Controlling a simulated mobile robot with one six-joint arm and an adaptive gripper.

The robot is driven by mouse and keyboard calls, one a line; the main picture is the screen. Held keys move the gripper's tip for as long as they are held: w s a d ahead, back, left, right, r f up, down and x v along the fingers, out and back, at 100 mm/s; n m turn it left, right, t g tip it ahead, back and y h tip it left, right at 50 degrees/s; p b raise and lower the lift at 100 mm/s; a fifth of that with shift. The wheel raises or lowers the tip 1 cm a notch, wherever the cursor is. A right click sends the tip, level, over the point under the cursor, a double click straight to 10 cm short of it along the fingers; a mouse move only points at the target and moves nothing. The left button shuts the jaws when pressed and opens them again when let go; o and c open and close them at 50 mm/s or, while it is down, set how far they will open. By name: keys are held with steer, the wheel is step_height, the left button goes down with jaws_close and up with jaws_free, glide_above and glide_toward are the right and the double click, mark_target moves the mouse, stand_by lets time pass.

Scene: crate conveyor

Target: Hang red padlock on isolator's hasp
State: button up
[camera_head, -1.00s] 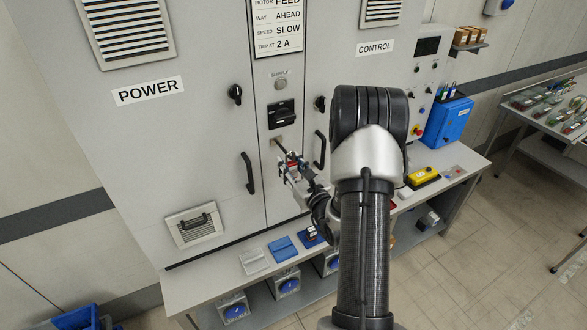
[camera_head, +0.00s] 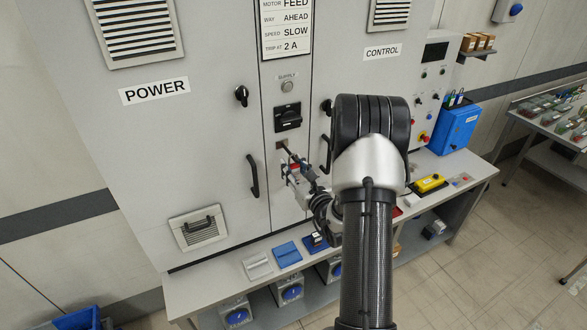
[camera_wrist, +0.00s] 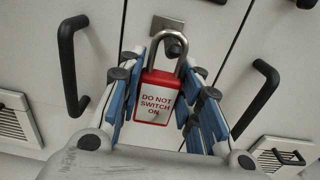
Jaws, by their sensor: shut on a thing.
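The red padlock (camera_wrist: 155,98) has a white "DO NOT SWITCH ON" label and a grey shackle pointing up. My gripper (camera_wrist: 163,100) is shut on its body, a blue-padded finger on each side. In the wrist view a dark round end shows inside the shackle loop, below a small metal plate (camera_wrist: 168,24); I cannot tell if it passes through the shackle. In the head view the padlock (camera_head: 293,168) and my gripper (camera_head: 292,174) are just below the black isolator switch (camera_head: 288,117) and a small plate (camera_head: 281,145), which has a dark bar reaching toward the padlock.
Black door handles stand left (camera_wrist: 68,65) and right (camera_wrist: 258,98) of my gripper. My arm hides part of the right door.

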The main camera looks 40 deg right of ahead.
steer(key=o, duration=1.2)
steer(key=shift+c, duration=0.2)
